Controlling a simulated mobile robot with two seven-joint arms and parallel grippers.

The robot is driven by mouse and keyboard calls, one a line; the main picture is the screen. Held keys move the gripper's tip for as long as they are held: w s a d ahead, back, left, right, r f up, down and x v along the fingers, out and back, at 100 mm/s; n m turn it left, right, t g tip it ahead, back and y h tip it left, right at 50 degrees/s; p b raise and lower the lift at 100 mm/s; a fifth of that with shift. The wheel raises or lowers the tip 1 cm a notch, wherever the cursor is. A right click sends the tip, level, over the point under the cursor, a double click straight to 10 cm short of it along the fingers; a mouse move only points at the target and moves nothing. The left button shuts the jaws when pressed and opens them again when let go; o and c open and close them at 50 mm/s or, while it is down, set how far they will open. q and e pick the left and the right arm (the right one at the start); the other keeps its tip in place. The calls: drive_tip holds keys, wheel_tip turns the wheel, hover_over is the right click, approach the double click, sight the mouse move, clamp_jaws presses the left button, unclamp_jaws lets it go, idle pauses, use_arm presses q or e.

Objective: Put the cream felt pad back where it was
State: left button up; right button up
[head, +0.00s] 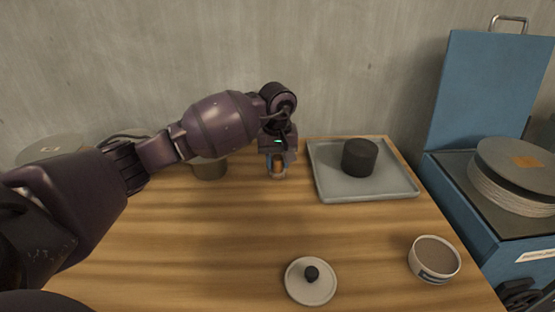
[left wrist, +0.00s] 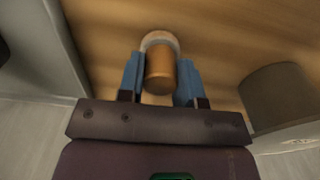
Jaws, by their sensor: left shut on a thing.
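My left gripper (head: 277,170) is shut on a small piece with a brown cylindrical grip (left wrist: 160,74) and a pale cream end, which I take for the cream felt pad (left wrist: 159,39). In the head view the pad's pale lower part (head: 277,175) shows between the fingertips, over the wooden table just left of the grey tray (head: 318,181). The fingers hold the brown grip from both sides, with the pale end pointing away from the wrist. I cannot tell whether the pad touches the table. My right gripper is not in view.
A dark cylinder (head: 359,157) stands on the tray. An olive pot (head: 210,170) is left of the gripper, partly behind my arm. A pale disc with a black knob (head: 311,283) and a small bowl (head: 434,258) are in front. The table's middle (head: 230,230) is clear.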

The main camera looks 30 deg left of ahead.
sight(277, 158)
use_arm(q)
drive_tip(key=o, duration=0.8)
drive_tip(key=shift+f, duration=0.15)
drive_tip(key=shift+o, duration=0.2)
wheel_tip(277, 158, up, 12)
drive_tip(key=p, duration=0.1)
drive_tip(key=shift+r+p, duration=0.2)
drive_tip(key=shift+p, duration=0.2)
